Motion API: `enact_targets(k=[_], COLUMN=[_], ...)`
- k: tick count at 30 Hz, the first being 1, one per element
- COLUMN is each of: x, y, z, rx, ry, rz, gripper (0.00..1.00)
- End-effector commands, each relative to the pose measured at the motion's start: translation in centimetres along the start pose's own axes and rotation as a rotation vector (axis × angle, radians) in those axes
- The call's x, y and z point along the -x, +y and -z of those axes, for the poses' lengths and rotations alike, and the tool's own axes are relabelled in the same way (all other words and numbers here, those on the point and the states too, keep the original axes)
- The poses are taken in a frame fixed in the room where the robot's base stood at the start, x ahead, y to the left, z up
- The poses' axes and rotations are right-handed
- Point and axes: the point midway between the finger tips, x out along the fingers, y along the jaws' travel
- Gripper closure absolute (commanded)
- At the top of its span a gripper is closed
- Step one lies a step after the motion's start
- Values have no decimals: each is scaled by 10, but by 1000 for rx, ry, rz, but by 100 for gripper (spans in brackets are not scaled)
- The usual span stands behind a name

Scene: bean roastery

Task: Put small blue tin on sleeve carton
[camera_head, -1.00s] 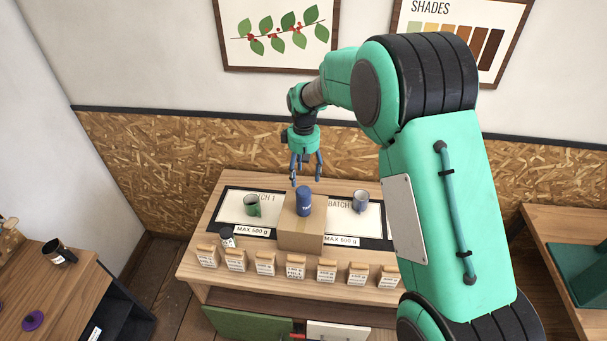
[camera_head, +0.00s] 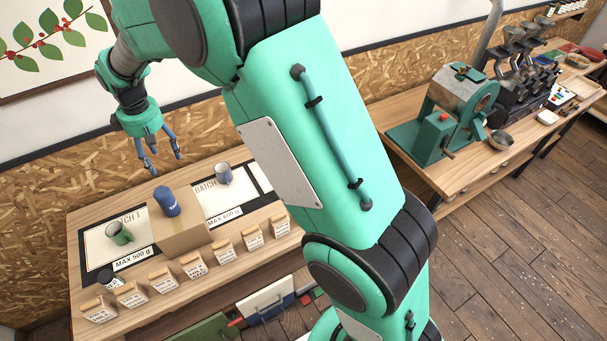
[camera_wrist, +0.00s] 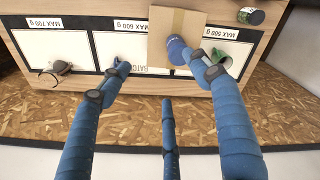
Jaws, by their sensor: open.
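The small blue tin (camera_head: 165,201) stands upright on top of the brown sleeve carton (camera_head: 183,236). In the wrist view the blue tin (camera_wrist: 177,50) shows on the carton (camera_wrist: 158,35), partly hidden by one of my fingers. My gripper (camera_head: 160,170) is open and empty, just above and behind the tin in the head view, apart from it. In the wrist view the spread fingers of my gripper (camera_wrist: 160,85) hold nothing.
Several small labelled bags (camera_head: 163,280) line the table's front edge. A green roasting machine (camera_head: 440,120) stands on another bench at right.

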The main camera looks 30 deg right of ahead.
Motion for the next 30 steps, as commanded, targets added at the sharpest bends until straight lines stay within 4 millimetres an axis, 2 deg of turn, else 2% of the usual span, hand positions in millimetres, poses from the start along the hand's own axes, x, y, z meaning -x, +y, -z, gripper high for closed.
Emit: enact_targets(k=[1,6,15,21,30], x=[18,63,130,166,202], y=[3,7,5,-4,-25], z=[-12,-53,-129,-182,-261], rx=[-24,-98,-230,-317,-447], ry=[14,47,108,150,212], rz=[-8,-27,-60,-82,-114], gripper=[37,37,37,37,37])
